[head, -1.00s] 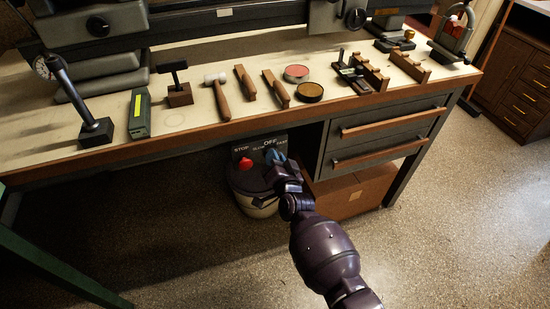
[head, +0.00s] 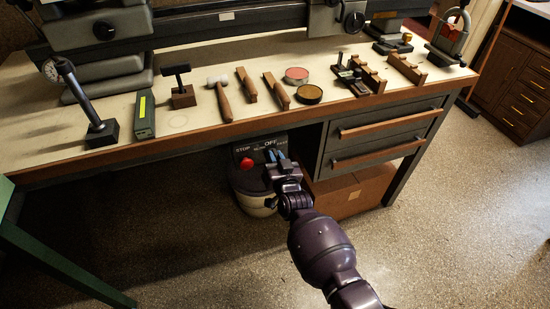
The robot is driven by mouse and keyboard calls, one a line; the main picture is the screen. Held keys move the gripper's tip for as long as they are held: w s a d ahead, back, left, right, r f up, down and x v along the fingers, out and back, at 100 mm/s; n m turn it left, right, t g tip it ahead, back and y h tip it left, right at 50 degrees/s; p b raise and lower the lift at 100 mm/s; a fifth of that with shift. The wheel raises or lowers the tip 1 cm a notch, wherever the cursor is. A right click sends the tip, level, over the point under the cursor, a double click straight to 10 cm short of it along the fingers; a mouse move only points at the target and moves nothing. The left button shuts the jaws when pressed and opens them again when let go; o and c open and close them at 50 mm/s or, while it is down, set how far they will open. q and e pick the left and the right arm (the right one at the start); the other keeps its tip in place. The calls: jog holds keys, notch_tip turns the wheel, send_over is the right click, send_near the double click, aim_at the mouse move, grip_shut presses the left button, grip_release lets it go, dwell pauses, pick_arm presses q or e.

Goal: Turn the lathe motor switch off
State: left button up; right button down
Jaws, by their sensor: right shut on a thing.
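The lathe motor switch panel (head: 243,152) hangs under the front edge of the bench, with labels that read STOP and OFF. A red stop button (head: 246,163) shows on its left side. My right gripper (head: 275,156) is at the right part of the panel, below the OFF label. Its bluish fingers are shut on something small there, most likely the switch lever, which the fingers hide. My left gripper is not in view.
The lathe bench (head: 180,136) carries a mallet (head: 220,96), files, tins (head: 309,94) and wooden blocks along its front. A bucket (head: 252,190) stands below the panel. Drawers (head: 385,125) and a cardboard box (head: 352,190) are to the right. The floor in front is clear.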

jog(key=shift+a+n, duration=0.1)
jog(key=shift+n, duration=1.1)
jog(key=c, duration=1.1)
grip_release()
jog(key=shift+s, duration=0.15)
jog(key=shift+p+v, duration=1.55)
jog(key=shift+v, duration=3.8)
